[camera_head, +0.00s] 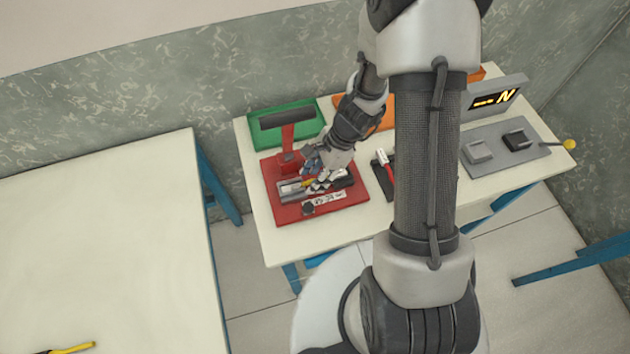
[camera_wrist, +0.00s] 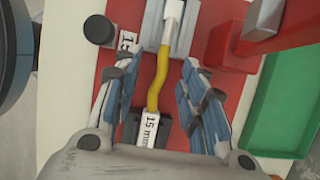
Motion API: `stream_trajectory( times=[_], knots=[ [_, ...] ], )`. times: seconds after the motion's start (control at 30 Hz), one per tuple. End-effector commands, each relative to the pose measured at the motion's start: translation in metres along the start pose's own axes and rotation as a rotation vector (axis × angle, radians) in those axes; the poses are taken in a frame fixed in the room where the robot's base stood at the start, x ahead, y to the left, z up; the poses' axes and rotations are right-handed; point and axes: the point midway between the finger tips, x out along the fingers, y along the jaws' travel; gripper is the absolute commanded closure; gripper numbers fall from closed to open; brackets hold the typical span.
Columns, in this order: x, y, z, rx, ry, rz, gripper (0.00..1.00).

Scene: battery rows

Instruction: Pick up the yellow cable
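The yellow cable (camera_wrist: 158,80) lies across the red fixture (camera_head: 350,193) on the table. In the wrist view its white upper end (camera_wrist: 172,12) sits in a grey holder (camera_wrist: 183,38), and its lower end bears a white "15 mm" label (camera_wrist: 152,130) by a black block. My gripper (camera_wrist: 162,64) is open, with one finger on each side of the cable and visible gaps between. In the head view my gripper (camera_head: 315,182) is low over the fixture and hides much of the cable. Its exact height above the cable is unclear.
A red post with a dark bar (camera_head: 285,119) rises behind the fixture. A green tray (camera_head: 270,135) and an orange tray (camera_head: 350,108) stand behind. A black holder with a red-and-white item (camera_head: 384,170) is to the right, then a grey plate (camera_head: 480,165). The left table (camera_head: 110,230) is mostly bare.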

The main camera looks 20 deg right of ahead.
Motion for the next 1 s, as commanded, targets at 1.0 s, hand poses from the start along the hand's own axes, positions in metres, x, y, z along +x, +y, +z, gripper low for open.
stream_trajectory(
  times=[1.0],
  knots=[
    [-0.001, 0.0, 0.0004, -0.001, 0.0, 0.0, 1.0]
  ],
)
